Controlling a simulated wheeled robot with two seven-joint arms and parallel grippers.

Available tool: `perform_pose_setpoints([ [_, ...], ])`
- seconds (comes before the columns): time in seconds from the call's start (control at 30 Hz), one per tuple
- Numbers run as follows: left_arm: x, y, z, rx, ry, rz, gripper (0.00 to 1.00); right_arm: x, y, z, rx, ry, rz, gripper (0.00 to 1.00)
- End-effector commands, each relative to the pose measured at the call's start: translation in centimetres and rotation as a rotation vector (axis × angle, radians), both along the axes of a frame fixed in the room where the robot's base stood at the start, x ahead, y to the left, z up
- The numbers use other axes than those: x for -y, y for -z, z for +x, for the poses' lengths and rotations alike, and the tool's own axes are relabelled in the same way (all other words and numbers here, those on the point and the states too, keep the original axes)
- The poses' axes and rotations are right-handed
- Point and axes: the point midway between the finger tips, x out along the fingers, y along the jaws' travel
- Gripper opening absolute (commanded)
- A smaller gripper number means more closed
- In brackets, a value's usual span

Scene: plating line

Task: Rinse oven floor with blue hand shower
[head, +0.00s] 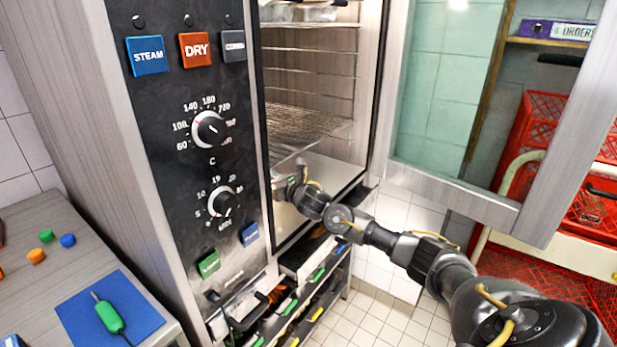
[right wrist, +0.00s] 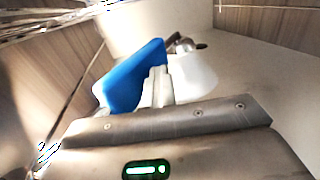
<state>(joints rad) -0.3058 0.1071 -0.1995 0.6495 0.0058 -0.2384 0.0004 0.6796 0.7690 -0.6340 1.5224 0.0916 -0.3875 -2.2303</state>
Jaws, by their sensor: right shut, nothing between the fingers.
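The tall steel oven (head: 165,75) stands open in the head view, its glass door (head: 440,185) swung out to the right. Part of the steel oven floor (head: 345,178) shows below the lowest wire rack (head: 300,125). My right arm reaches in from the right, its gripper (head: 287,183) low at the oven opening. In the right wrist view its fingers (right wrist: 158,88) are shut and empty. A blue shape (right wrist: 133,80) and a white rounded shape (right wrist: 195,76) show beside the fingers; I cannot tell whether the blue one is the hand shower. My left gripper is out of view.
A bench (head: 40,230) at the left holds a blue mat (head: 75,325) with a green-handled tool (head: 108,315). A rack (head: 320,290) of colour-handled tools sits under the oven. Red crates (head: 540,135) stand behind the door. Tiled floor (head: 370,318) is clear.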

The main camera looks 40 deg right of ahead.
Motion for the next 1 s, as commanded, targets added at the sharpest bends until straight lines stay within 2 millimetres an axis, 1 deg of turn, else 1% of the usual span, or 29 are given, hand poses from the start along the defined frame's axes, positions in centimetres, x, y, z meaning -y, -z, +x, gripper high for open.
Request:
perform_pose_setpoints([
  [0.37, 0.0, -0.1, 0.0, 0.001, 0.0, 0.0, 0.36, -0.1, 0.1, -0.2, -0.003, -0.003, -0.001, 0.0],
  [1.0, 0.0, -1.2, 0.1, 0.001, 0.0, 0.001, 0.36, 1.5, 0.0, -5.3, -0.002, -0.003, -0.001, 0.0],
])
